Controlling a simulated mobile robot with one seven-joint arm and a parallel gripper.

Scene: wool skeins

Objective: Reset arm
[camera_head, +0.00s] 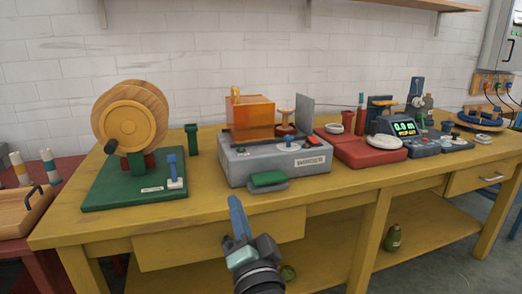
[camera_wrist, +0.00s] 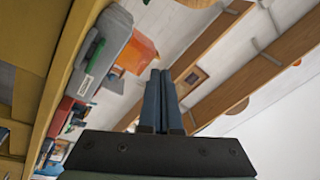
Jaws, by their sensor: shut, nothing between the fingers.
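My gripper (camera_head: 235,205) is in front of the yellow bench (camera_head: 215,206), near its front edge and below the grey machine in the head view. In the wrist view my gripper (camera_wrist: 160,75) has its two blue fingers together, with nothing between them. It touches nothing that I can see. The wrist view is tilted and shows the bench, the wall and the shelves.
On the bench stand a wooden wheel on a green base (camera_head: 105,196), a grey machine with an orange cover (camera_head: 255,112), a red unit (camera_head: 365,154) and a scale with a lit display (camera_head: 403,128). A red table with a wooden tray (camera_head: 22,218) stands left. A green bottle (camera_head: 392,238) is on the lower shelf.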

